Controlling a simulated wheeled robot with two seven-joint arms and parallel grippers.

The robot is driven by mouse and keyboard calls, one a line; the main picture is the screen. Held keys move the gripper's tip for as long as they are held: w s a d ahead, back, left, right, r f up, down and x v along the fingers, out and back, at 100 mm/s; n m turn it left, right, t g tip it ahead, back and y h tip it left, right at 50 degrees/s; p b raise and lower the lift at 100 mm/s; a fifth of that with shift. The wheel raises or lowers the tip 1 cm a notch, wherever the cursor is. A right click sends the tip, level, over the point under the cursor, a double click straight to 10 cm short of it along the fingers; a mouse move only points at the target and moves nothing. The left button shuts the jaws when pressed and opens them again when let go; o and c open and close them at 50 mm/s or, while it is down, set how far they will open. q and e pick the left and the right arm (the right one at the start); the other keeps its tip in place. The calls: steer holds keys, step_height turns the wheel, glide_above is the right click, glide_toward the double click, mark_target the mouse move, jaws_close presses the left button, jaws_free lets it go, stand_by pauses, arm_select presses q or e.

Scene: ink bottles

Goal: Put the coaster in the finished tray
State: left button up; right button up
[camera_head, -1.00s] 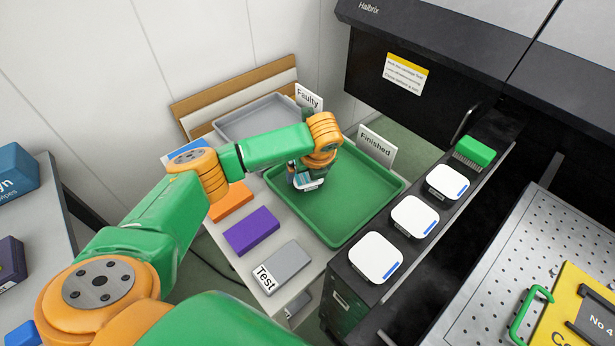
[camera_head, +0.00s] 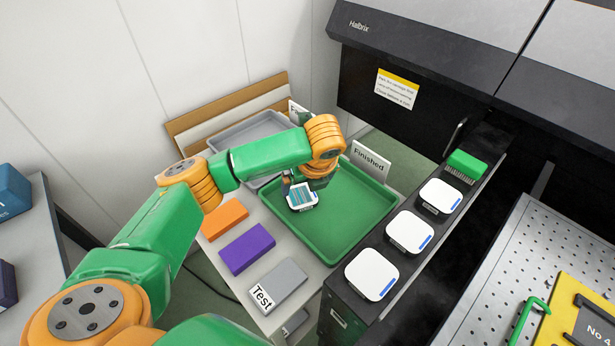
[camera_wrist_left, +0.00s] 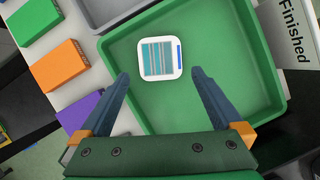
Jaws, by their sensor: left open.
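The coaster (camera_head: 302,196) is a white rounded square with teal and grey stripes and a blue edge mark. It is inside the green finished tray (camera_head: 345,222), toward the tray's left side, striped face up. It also shows in the left wrist view (camera_wrist_left: 160,58), over the tray floor (camera_wrist_left: 215,105). My left gripper (camera_head: 298,184) is above the tray at the coaster. In the left wrist view its fingers (camera_wrist_left: 158,74) are apart, one on each side of the coaster, with gaps between. Whether the coaster lies fully flat is hard to tell. My right gripper is not in view.
The "Finished" sign (camera_head: 370,160) stands behind the tray. A grey tray (camera_head: 228,138) is at the back left. Orange (camera_head: 224,218), purple (camera_head: 247,248) and grey "Test" (camera_head: 278,284) blocks lie left of the tray. White square pieces (camera_head: 410,232) and a green brush (camera_head: 467,164) line the dark ledge at right.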

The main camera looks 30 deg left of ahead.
arm_select(q)
steer(key=v, duration=0.5)
steer(key=shift+s+d+r, duration=0.1)
steer(key=shift+r, duration=0.1)
